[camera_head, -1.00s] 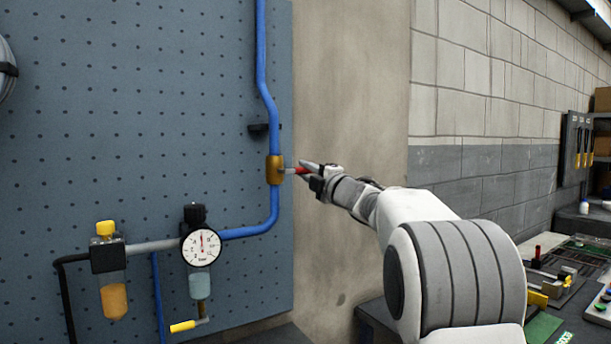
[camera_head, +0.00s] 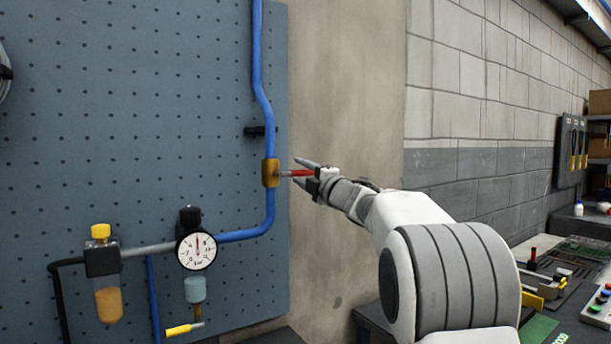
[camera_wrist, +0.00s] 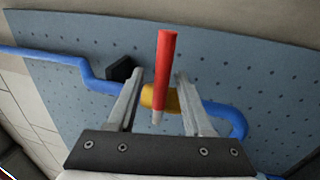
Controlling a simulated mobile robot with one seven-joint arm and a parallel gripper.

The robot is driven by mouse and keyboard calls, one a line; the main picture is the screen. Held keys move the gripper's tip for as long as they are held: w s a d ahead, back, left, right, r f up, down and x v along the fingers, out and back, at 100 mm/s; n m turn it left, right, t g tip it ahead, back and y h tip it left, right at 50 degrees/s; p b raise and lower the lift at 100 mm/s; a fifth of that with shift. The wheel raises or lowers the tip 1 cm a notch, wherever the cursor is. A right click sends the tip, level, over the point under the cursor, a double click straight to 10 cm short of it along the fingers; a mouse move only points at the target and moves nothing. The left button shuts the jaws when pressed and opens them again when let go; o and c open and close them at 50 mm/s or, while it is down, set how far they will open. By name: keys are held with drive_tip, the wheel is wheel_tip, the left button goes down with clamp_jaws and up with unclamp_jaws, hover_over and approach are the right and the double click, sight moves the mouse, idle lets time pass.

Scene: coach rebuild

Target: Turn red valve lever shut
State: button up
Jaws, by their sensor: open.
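The red valve lever (camera_head: 301,173) sticks out to the right from the brass valve body (camera_head: 270,173) on the vertical blue pipe, lying about level, across the pipe. My gripper (camera_head: 298,171) is open at the lever, with one finger above it and one below in the head view. In the wrist view the red lever (camera_wrist: 167,70) stands between the two spread fingers, in front of the brass valve (camera_wrist: 150,97). Gaps show on both sides of the lever there, and the fingers do not appear to touch it.
The blue pegboard (camera_head: 130,150) carries the piping. A pressure gauge (camera_head: 197,250) and a yellow-capped filter (camera_head: 102,255) hang lower left. A black clip (camera_head: 261,130) sits just above the valve. A bench with tools (camera_head: 560,275) is at the right.

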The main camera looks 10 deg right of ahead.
drive_tip(key=b+v, duration=0.2)
drive_tip(key=v, duration=1.5)
drive_tip(key=shift+s, duration=0.2)
drive_tip(key=shift+d, duration=0.1)
